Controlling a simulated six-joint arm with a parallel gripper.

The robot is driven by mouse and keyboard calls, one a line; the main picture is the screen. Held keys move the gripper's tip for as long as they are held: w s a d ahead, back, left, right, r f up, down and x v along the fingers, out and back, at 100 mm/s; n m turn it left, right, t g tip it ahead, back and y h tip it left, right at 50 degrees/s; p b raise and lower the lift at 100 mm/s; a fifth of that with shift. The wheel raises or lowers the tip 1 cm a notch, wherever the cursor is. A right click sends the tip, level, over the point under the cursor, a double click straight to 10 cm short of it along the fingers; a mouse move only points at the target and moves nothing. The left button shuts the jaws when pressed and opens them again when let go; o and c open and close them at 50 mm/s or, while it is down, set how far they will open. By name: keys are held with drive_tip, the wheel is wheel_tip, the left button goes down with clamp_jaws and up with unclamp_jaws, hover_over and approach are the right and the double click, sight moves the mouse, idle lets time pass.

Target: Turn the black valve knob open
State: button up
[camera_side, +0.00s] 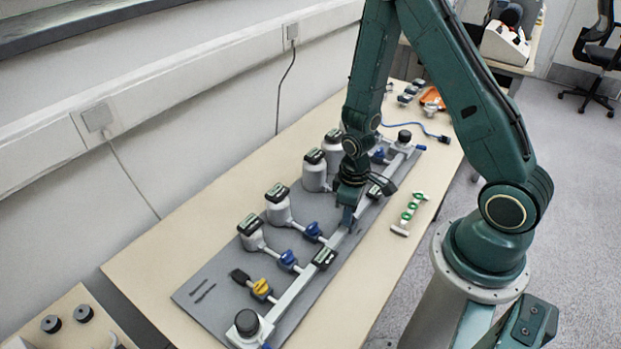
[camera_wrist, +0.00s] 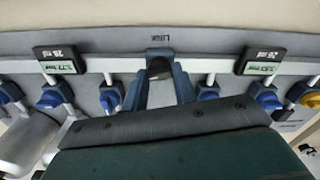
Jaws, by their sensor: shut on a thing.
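In the side view my gripper (camera_side: 348,222) points down at the middle of the long light-grey manifold bar (camera_side: 296,287). In the wrist view the two fingers of my gripper (camera_wrist: 160,84) reach the bar from either side of a dark valve knob (camera_wrist: 159,56) and are shut on it. Only the knob's top edge shows clearly. Its angle cannot be told, and my gripper hides it in the side view. Blue valve knobs (camera_side: 288,258) sit on branches of the bar, and a yellow one (camera_side: 261,288) is near its front end.
Digital gauges (camera_wrist: 60,60) flank my gripper on the bar. White-grey canisters (camera_side: 279,208) with gauges stand along the wall side. Black round caps (camera_side: 247,323) top the bar's ends. A green-and-white part (camera_side: 409,210) lies on the table's right side. Bare table (camera_side: 375,275) shows in front.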

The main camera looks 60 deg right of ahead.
drive_tip(key=shift+m, duration=1.3)
drive_tip(key=o, duration=1)
drive_tip(key=shift+c, duration=0.2)
drive_tip(key=shift+r, duration=0.15)
wheel_tip(320, 180, up, 14)
drive_tip(key=shift+f, duration=0.25)
